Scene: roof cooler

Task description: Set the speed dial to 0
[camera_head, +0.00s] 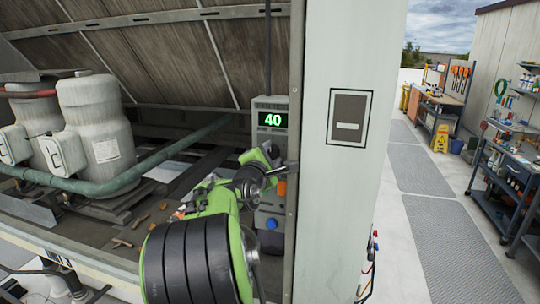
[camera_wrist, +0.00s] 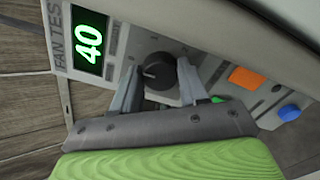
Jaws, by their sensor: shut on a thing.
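The grey control box (camera_head: 271,108) stands behind the edge of a pale pillar, and its green display (camera_head: 272,120) reads 40. The display (camera_wrist: 89,40) also shows in the wrist view, turned on its side. The black round speed dial (camera_wrist: 158,72) sits beside the display in the wrist view, with a light mark on its face. My gripper (camera_wrist: 155,92) is shut on the dial, a finger on each side of it. In the head view my gripper (camera_head: 268,165) is at the box below the display, and it hides the dial.
An orange button (camera_wrist: 246,77) and a blue button (camera_wrist: 289,112) are on the same panel. The pale pillar (camera_head: 345,210) stands close on the right of my arm. A green pipe (camera_head: 130,176) and white tanks (camera_head: 95,125) are at the left.

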